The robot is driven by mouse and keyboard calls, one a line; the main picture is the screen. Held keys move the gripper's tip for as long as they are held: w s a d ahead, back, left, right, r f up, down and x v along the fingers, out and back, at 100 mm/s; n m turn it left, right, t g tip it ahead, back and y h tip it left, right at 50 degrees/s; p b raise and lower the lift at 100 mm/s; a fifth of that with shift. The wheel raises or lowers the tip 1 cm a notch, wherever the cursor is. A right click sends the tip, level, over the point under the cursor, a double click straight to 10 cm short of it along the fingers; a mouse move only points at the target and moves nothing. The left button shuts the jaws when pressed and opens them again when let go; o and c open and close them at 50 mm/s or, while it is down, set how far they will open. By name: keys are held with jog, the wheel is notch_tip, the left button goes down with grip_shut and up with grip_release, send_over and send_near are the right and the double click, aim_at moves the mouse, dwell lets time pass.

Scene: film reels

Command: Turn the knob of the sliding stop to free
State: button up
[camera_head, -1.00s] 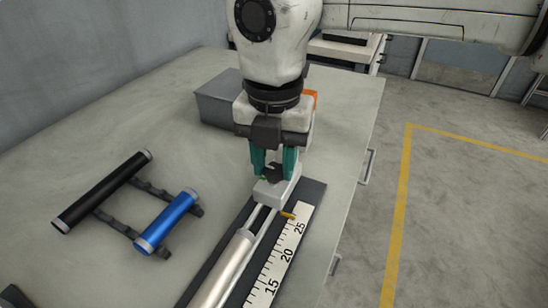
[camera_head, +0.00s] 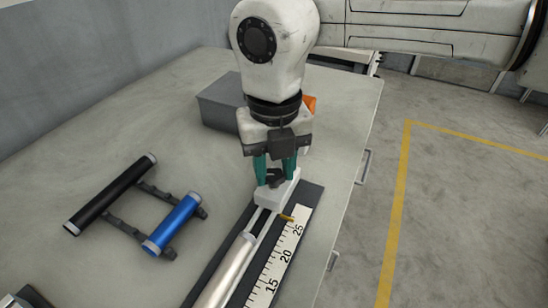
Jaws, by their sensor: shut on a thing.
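The sliding stop (camera_head: 274,198) is a pale block on two rails above a dark base, near the 25 mark of a white scale (camera_head: 283,255). Its black knob (camera_head: 275,179) stands on top of the block. My gripper (camera_head: 275,178) has green fingers that come down from above and are shut on the knob, one on each side. The fingers hide part of the knob, and any marking for free or locked cannot be made out. A small brass pointer (camera_head: 287,218) sticks out from the stop over the scale.
A silver cylinder (camera_head: 228,273) lies along the rails in front of the stop. A rack at left holds a black roller (camera_head: 112,192) and a blue roller (camera_head: 173,223). A grey box (camera_head: 220,104) and an orange thing (camera_head: 309,104) stand behind my gripper. The bench's right edge is close.

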jog(key=n+p, duration=0.2)
jog(key=n, duration=0.5)
jog(key=shift+r+p, duration=0.15)
jog(key=shift+p, duration=0.2)
jog(key=n+p, duration=0.1)
jog(key=n, duration=0.3)
jog(key=shift+w, duration=0.1)
jog(key=n+p, duration=0.1)
jog(key=n, duration=0.3)
jog(key=shift+n, duration=0.3)
jog(key=n, duration=0.3)
jog(key=shift+n+p, duration=0.3)
jog(key=shift+p, duration=0.05)
jog(key=n, duration=0.3)
jog(key=shift+n, duration=0.3)
jog(key=n+p, duration=0.1)
jog(key=n, duration=0.2)
jog(key=shift+n, duration=2.2)
jog(key=o, duration=1)
